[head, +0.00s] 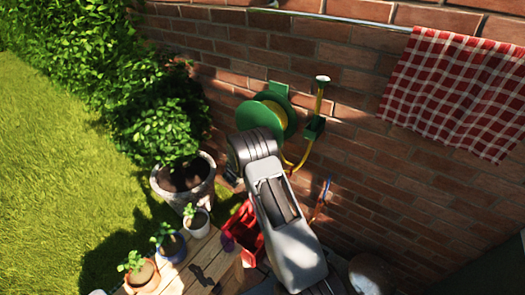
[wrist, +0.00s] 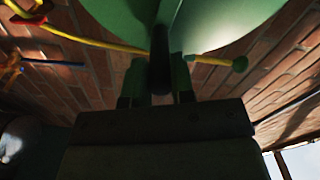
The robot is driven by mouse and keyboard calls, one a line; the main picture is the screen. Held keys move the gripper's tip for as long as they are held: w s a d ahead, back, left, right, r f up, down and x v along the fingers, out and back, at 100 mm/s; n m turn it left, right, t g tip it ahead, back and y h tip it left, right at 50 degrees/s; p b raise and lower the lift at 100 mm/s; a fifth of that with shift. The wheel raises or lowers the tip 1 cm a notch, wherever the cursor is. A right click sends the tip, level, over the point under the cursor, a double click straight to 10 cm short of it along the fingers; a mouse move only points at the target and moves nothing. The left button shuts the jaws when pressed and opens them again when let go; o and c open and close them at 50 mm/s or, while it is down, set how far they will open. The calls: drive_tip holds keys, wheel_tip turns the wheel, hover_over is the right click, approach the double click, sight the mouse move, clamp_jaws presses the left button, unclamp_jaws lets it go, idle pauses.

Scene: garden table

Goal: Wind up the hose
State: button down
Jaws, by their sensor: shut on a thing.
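The green hose reel (head: 262,118) is fixed to the brick wall, with yellow hose (head: 297,160) wound on it. A length of hose hangs below it and runs up to a green holder (head: 314,127) on the right. In the wrist view the reel's green disc (wrist: 215,22) fills the top. My gripper (wrist: 158,88) is shut on a dark crank handle (wrist: 159,55) that stands out from the disc. In the head view my arm hides the gripper and handle.
A red checked cloth (head: 450,90) hangs from a rail at right. A leafy hedge (head: 90,60) and lawn lie left.

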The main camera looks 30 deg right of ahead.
drive_tip(key=c, duration=1)
unclamp_jaws()
drive_tip(key=shift+w, duration=0.1)
drive_tip(key=shift+a, duration=0.1)
drive_tip(key=b+v, duration=0.2)
drive_tip(key=v, duration=1.2)
drive_tip(key=shift+b, duration=0.35)
